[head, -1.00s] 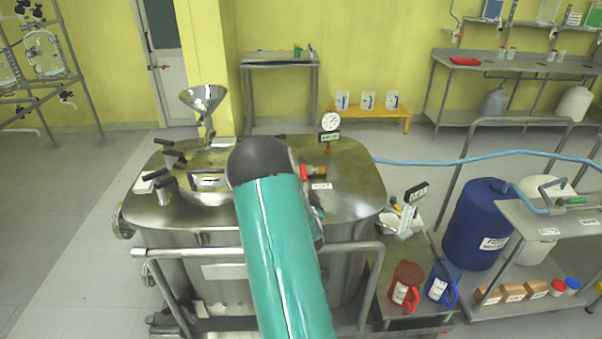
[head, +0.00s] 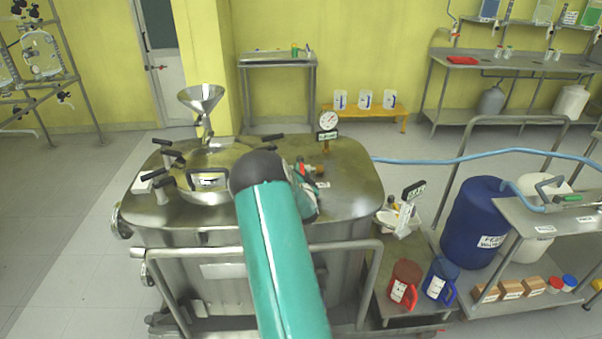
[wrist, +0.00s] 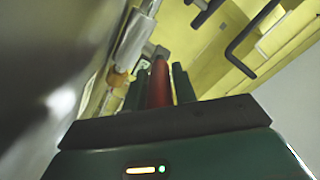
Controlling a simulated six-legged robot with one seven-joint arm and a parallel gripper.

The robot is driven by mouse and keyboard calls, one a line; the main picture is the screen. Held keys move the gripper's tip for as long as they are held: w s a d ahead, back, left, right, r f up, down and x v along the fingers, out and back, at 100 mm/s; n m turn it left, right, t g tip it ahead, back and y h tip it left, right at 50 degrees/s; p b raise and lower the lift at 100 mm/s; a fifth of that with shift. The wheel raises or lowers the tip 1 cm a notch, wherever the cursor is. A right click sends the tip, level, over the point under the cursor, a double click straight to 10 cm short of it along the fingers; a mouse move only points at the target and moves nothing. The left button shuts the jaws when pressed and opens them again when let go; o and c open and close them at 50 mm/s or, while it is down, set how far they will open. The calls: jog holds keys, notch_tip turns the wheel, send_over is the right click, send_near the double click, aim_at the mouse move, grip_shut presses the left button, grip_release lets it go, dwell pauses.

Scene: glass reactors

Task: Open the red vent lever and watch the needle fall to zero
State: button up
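The red vent lever (wrist: 159,84) lies between the two green fingers of my gripper (wrist: 160,88) in the wrist view. The fingers are close on both sides of it, but I cannot tell whether they press on it. In the head view the lever (head: 301,169) shows only as a small red patch by the brass valve on the steel vessel lid (head: 350,185). My gripper (head: 304,182) is beside it, partly hidden by my arm. The round white pressure gauge (head: 328,120) stands behind the valve; its needle is too small to read surely.
A steel funnel (head: 201,99) and black-handled clamps (head: 160,178) are on the vessel's left side. A handrail (head: 345,248) runs along its front. A blue hose (head: 450,161) passes to the right. Red (head: 405,285) and blue jugs (head: 441,283) stand at lower right.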

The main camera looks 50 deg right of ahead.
grip_shut()
